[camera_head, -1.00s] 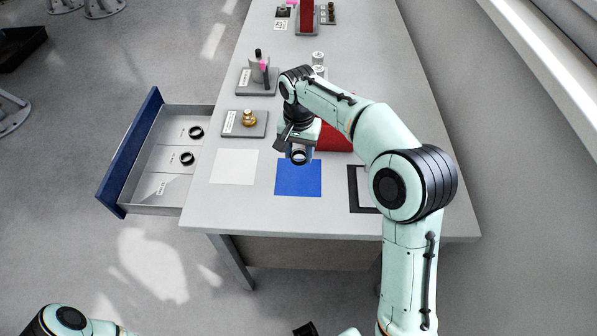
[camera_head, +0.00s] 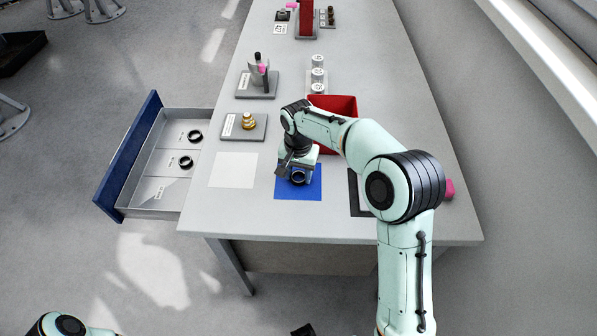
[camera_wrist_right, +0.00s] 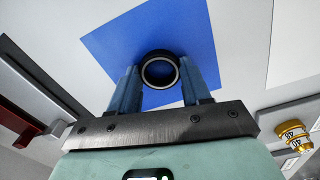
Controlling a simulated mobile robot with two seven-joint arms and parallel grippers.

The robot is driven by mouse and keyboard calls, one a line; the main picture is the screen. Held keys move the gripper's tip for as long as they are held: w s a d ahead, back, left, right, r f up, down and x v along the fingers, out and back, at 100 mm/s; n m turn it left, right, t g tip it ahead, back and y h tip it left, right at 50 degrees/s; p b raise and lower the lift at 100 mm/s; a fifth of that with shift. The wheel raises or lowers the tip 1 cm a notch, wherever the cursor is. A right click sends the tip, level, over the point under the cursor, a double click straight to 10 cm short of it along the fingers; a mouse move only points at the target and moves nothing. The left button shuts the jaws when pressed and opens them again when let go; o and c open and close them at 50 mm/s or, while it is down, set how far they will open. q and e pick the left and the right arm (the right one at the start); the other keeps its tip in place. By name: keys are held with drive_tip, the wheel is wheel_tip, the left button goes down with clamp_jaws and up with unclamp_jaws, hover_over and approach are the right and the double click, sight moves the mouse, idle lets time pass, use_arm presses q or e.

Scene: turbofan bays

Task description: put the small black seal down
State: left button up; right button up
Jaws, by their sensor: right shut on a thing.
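The small black seal (camera_wrist_right: 160,70) is a dark ring between the two fingers of my right gripper (camera_wrist_right: 161,84) in the right wrist view. In the head view the seal (camera_head: 298,177) shows at the tip of my right gripper (camera_head: 297,174), over the blue mat (camera_head: 311,191). The gripper is shut on the seal. I cannot tell whether the seal touches the mat.
An open drawer (camera_head: 150,187) at the left holds two black rings. A white sheet (camera_head: 233,170) lies left of the blue mat. A red bin (camera_head: 345,101) stands behind my right arm. A brass fitting (camera_head: 248,120) sits on a grey stand. A black-framed sheet (camera_head: 355,202) is partly hidden.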

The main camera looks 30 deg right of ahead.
sight(299, 177)
drive_tip(key=o, duration=1)
use_arm(q)
drive_tip(key=shift+w+r+p, duration=0.25)
drive_tip(key=shift+r+p, duration=0.25)
drive_tip(key=shift+r, duration=0.05)
drive_tip(key=shift+w+r+p, duration=0.25)
drive_tip(key=shift+r+p, duration=0.25)
drive_tip(key=shift+r, duration=0.05)
use_arm(e)
wheel_tip(299, 177, up, 12)
drive_tip(key=shift+r, duration=0.1)
